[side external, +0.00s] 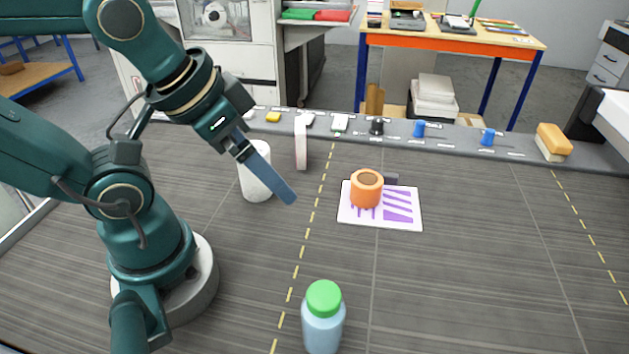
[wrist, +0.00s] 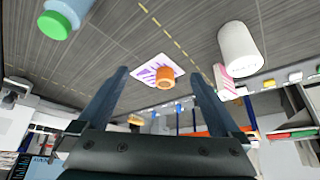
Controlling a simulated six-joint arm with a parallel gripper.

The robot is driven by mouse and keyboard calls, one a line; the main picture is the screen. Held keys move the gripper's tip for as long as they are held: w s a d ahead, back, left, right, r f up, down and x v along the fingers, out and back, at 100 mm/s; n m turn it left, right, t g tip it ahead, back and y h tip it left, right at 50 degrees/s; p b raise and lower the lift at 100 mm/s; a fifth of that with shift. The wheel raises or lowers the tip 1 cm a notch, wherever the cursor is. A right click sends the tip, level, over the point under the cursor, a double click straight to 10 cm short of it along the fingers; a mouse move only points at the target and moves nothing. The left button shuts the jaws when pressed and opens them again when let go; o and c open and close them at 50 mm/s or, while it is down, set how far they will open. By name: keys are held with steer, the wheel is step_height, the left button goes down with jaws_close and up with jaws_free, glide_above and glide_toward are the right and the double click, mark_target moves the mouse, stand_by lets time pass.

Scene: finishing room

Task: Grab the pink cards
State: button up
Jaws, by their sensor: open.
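The pink cards look like a narrow upright white and pink pack (side external: 301,145) near the back of the table. In the wrist view the pack (wrist: 225,82) shows pink stripes, right of the fingers and beside a white cylinder. My gripper (side external: 284,190) is open and empty, in the air over the table. In the side view it is in front of the white cylinder and below the pack in the picture, apart from it. In the wrist view the gripper (wrist: 158,74) has its two fingers spread wide.
The white cylinder (side external: 256,178) stands left of the pack. An orange roll (side external: 366,188) sits on a white and purple sheet (side external: 402,220). A blue bottle with a green cap (side external: 323,320) stands in front. Several small items line the grey back ledge (side external: 461,138). The right side is clear.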

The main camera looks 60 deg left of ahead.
steer(key=c, duration=0.6)
steer(key=n+g+y, duration=0.3)
steer(key=n+y, duration=0.1)
steer(key=n, duration=0.8)
glide_toward(300, 125)
steer(key=x, duration=0.8)
steer(key=shift+d, duration=0.1)
steer(key=shift+w+a+f, duration=0.15)
steer(key=shift+a+f, duration=0.2)
steer(key=shift+f, duration=0.05)
steer(key=shift+x, duration=2.4)
